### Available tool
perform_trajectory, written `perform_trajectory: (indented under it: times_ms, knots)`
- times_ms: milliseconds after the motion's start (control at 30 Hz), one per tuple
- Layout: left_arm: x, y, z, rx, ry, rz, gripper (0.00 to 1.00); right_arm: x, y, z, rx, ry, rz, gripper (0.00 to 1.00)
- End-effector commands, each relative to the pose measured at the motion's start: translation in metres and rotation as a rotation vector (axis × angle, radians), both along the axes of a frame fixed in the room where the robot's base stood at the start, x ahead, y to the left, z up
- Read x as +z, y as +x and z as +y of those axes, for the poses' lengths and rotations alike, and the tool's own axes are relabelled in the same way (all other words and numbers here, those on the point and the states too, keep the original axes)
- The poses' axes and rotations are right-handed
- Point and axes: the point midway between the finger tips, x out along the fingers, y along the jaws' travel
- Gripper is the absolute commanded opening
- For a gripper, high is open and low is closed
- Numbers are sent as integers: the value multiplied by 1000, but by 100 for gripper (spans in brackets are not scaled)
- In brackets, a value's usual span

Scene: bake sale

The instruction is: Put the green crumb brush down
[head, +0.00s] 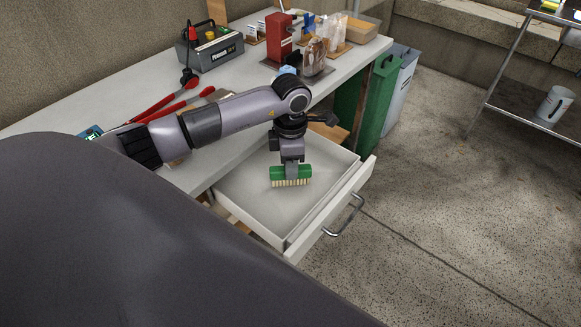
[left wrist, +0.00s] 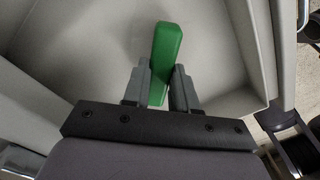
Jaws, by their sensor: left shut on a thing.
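The green crumb brush (head: 290,174) has a green back and pale bristles that point down. My left gripper (head: 291,165) is shut on its green back. The brush is over the open white drawer (head: 336,213), within its walls; I cannot tell whether the bristles touch the drawer floor. In the left wrist view the brush's green back (left wrist: 165,60) is between the two grey fingers (left wrist: 158,88), above the pale drawer floor (left wrist: 90,40). My right gripper is not in view.
The drawer is pulled out from the white table (head: 235,85) and looks otherwise empty. Green and grey bins (head: 384,95) stand beyond the drawer.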

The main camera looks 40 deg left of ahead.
Motion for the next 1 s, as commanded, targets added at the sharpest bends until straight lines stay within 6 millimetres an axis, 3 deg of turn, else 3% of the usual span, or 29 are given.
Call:
perform_trajectory:
  times_ms: [100,467,500,533,867,1000]
  knots:
    - [-13,0,0,1,-1,1,0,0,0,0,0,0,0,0]
    - [-18,0,0,0,1,-1,0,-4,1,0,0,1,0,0]
    - [-16,0,0,0,0,0,40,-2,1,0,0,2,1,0]
    - [-16,0,0,0,0,0,50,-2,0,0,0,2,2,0]
    - [-14,0,0,0,0,0,52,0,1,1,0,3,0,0]
    - [-3,1,0,-1,0,-4,52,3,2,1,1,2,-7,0]
